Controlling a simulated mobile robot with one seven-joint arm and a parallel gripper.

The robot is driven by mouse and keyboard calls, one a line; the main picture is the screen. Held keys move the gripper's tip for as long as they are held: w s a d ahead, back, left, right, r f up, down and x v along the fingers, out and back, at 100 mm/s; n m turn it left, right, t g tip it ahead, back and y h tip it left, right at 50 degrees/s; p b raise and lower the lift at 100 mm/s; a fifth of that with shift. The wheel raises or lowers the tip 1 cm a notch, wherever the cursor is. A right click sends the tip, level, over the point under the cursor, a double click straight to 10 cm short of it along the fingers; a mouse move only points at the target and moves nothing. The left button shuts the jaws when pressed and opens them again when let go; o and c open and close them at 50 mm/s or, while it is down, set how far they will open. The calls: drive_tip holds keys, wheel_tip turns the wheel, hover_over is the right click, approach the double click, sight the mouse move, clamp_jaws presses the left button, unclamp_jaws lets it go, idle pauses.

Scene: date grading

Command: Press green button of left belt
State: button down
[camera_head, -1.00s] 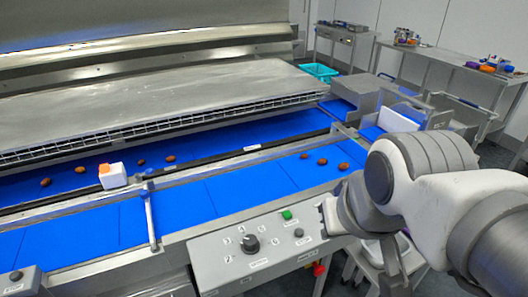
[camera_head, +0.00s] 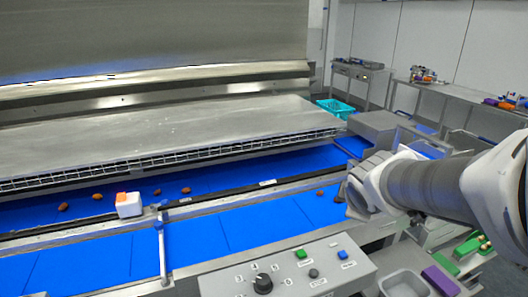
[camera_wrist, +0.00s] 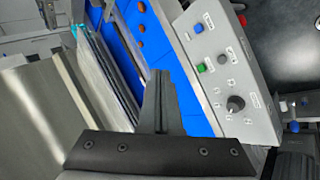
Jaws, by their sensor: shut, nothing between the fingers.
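The green button (camera_head: 300,254) is a small square on a sloped grey control panel (camera_head: 225,282) at the front of the near blue belt (camera_head: 195,235). It also shows in the wrist view (camera_wrist: 201,68), right of my gripper (camera_wrist: 159,78). My gripper is shut and empty, its fingers together over the belt side of the panel and apart from the button in the picture. Its height above the panel cannot be told. In the head view the fingers are mostly hidden by my arm.
A blue button (camera_head: 342,254), a dark button (camera_head: 313,272) and a black knob (camera_head: 263,283) share the panel. A white box with an orange top (camera_head: 129,204) stands by the belt. Dates lie on the belts. A grey bin (camera_head: 405,284) stands at lower right.

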drive_tip(key=w+f+n, duration=0.3)
drive_tip(key=w+n, duration=0.1)
drive_tip(key=w, duration=0.1)
drive_tip(key=n+y, duration=0.6)
drive_tip(key=n, duration=0.9)
hover_over(303, 256)
wheel_tip(303, 256, down, 12)
drive_tip(key=shift+f, duration=0.2)
wheel_tip(303, 256, down, 9)
drive_tip(key=b, duration=0.8)
drive_tip(key=shift+r, duration=0.2)
drive_tip(key=shift+f, duration=0.15)
drive_tip(key=shift+f+b, duration=0.3)
drive_tip(key=shift+b, duration=0.3)
